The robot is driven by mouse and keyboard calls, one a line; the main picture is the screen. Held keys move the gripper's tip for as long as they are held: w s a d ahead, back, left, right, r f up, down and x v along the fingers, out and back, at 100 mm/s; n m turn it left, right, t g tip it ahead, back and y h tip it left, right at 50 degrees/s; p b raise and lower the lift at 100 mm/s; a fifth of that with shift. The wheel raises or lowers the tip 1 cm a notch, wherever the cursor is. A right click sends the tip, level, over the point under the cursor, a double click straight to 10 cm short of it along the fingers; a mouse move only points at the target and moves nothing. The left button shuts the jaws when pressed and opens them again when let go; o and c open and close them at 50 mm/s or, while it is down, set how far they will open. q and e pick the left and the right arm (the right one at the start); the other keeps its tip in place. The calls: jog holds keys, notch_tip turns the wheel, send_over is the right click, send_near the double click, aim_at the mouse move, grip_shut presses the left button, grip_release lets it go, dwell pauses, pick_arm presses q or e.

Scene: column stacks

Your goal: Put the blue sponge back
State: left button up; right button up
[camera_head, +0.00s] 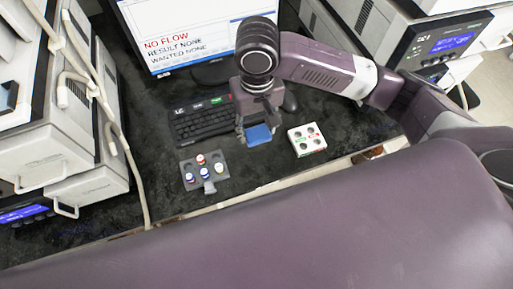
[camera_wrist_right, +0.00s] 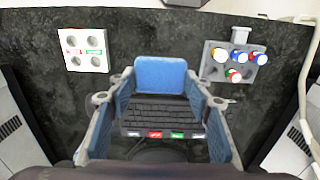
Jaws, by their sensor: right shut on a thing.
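The blue sponge (camera_head: 258,135) is held between the fingertips of my right gripper (camera_head: 256,125), in front of the keyboard's right end. In the right wrist view the sponge (camera_wrist_right: 160,75) spans the gap between the tips of the two blue-padded fingers of my right gripper (camera_wrist_right: 160,82). The gripper is shut on it. The sponge seems to be above the dark bench; its height is hard to tell. My left gripper is not in view.
The black keyboard (camera_head: 203,120) lies left of the gripper. A grey rack with several coloured caps (camera_head: 188,174) stands front left; a white holed block (camera_head: 307,139) stands right. A monitor (camera_head: 190,30) is behind. Instruments flank both sides. Bare bench lies between rack and white block.

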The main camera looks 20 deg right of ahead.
send_over(256, 155)
notch_tip(256, 155, down, 7)
jog(key=shift+d+f, duration=0.1)
jog(key=shift+f, duration=0.2)
notch_tip(256, 155, down, 4)
jog(key=shift+r, duration=0.25)
jog(key=shift+f, duration=0.3)
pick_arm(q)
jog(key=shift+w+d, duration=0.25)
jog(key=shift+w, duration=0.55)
pick_arm(e)
jog(key=shift+f, duration=0.1)
jog(key=o, duration=1.1)
